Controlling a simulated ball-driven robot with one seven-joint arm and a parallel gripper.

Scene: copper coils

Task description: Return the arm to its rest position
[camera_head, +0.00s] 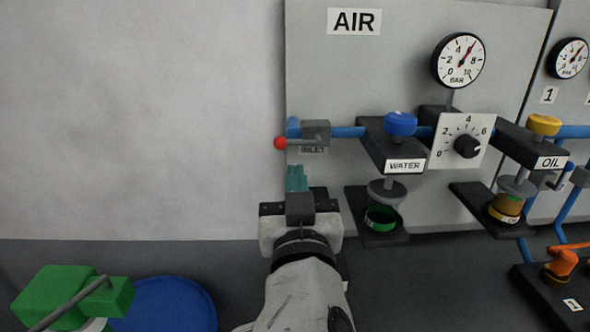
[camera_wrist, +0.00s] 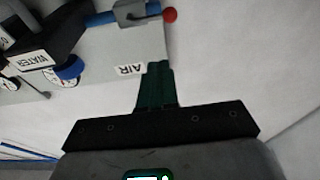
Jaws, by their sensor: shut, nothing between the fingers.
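My gripper (camera_head: 297,178) is in the lower middle of the head view, at the end of my light grey arm. Its teal fingers are together and hold nothing. In the wrist view the shut fingers (camera_wrist: 155,85) point toward the panel with the AIR label (camera_wrist: 130,69), which looks upside down there. The fingers show no contact with anything.
To the right are the WATER unit (camera_head: 404,166) with a blue cap, a dial (camera_head: 467,146), a gauge (camera_head: 459,61) and the OIL unit (camera_head: 551,163). A green block (camera_head: 55,290) and a blue round object (camera_head: 170,305) sit lower left. The wall at left is bare.

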